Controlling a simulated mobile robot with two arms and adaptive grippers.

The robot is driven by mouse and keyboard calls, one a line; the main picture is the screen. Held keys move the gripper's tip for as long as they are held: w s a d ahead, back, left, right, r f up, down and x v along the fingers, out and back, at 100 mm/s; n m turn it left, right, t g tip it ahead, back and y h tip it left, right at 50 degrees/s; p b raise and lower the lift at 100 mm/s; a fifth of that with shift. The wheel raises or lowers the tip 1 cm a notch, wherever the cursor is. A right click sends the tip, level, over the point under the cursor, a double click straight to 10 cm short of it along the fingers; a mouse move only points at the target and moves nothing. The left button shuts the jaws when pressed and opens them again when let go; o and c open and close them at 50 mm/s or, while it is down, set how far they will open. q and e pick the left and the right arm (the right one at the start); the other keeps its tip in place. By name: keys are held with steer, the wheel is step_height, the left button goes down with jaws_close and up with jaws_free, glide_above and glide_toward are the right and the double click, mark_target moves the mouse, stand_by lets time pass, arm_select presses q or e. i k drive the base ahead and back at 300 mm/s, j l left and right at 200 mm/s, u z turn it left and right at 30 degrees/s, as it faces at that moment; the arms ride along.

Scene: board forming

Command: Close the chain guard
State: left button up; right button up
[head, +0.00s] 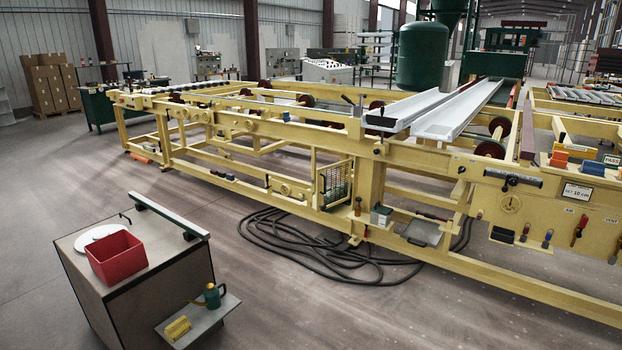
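The chain guard appears to be the small yellow-framed mesh panel (335,184) on the near side of the long yellow machine, just left of a thick yellow post (369,185). Its top edge runs at an angle to the machine's rails, so it looks swung outward, standing open. Its hinge and latch are too small to make out. The chain behind it cannot be made out. Neither of my grippers shows in the head view.
A cabinet (150,290) with a red bin (117,258) and a low side shelf (198,322) stands at the front left. Black hoses (300,238) lie coiled on the floor below the guard. Bare floor (270,290) lies between cabinet and machine.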

mark_target(321, 180)
steer(key=i+j+u, duration=0.1)
steer(key=i, duration=0.65)
steer(key=i+j, duration=0.25)
steer(key=i, duration=0.45)
steer(key=i+j+u, duration=0.15)
steer(key=i, duration=0.6)
steer(key=i+z, duration=0.3)
steer(key=i, duration=0.35)
steer(key=i+j+z, duration=0.25)
steer(key=i, duration=0.35)
steer(key=i+j+z, duration=0.3)
steer(key=i, duration=0.3)
steer(key=i+j+z, duration=0.25)
steer(key=i+j, duration=0.3)
